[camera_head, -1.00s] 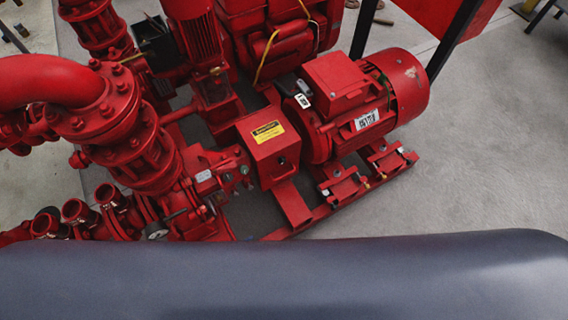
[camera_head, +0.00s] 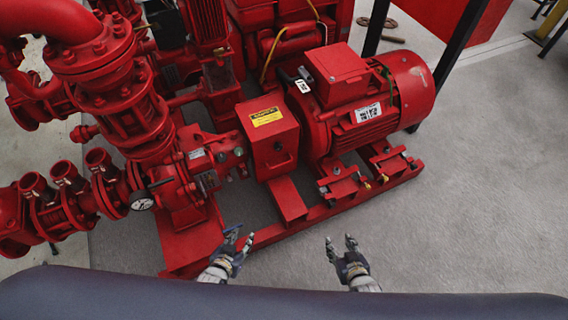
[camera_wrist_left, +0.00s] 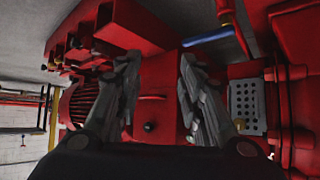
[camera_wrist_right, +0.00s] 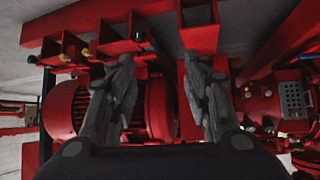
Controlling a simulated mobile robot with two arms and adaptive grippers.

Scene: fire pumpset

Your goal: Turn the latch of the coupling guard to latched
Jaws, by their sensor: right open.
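The coupling guard (camera_head: 262,150) is a red box with a yellow label on top, between the pump and the motor. A small dark latch knob (camera_head: 278,147) shows on its front face; its turned position is too small to tell. In the left wrist view the guard's face (camera_wrist_left: 158,105) and dark knob (camera_wrist_left: 150,127) show between the fingers. My left gripper (camera_head: 241,237) is open and empty, in front of and below the guard. My right gripper (camera_head: 340,243) is open and empty, farther right, in front of the motor's base frame. Neither touches the guard.
The red motor (camera_head: 365,100) stands right of the guard, and the pump (camera_head: 185,175) with a gauge (camera_head: 142,200) stands left. The base frame rail (camera_head: 330,207) runs between my grippers and the machine. Grey floor (camera_head: 480,210) is clear at the right.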

